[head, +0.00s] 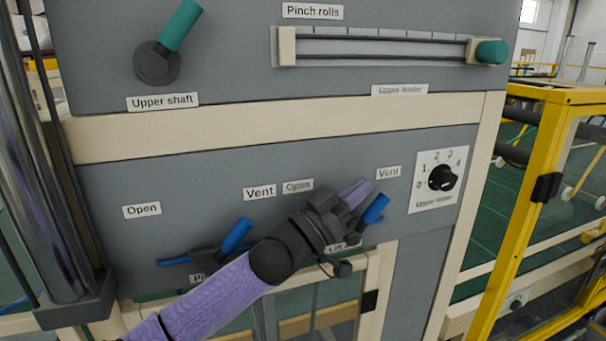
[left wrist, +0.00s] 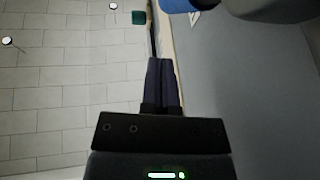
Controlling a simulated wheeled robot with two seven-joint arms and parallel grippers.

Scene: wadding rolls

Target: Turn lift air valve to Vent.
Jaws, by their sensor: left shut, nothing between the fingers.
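The lift air valve has a blue handle (head: 376,208) on the lower grey panel, tilted up and to the right toward the Vent label (head: 388,172). Its Open label (head: 298,186) is to the left. The valve body and part of the Lift label (head: 338,246) are hidden behind my left gripper (head: 358,193). That gripper is shut and empty, just left of the blue handle; I cannot tell if they touch. In the left wrist view the closed fingers (left wrist: 162,85) show, with a blue part (left wrist: 183,4) at the top edge. My right gripper is not in view.
A second blue valve handle (head: 236,235) sits left, behind my left arm, with its own Vent label (head: 259,192). A rotary dial (head: 442,177) is right of the lift valve. Above are a teal lever (head: 180,25) and a teal slider knob (head: 491,52). A yellow frame (head: 520,190) stands at right.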

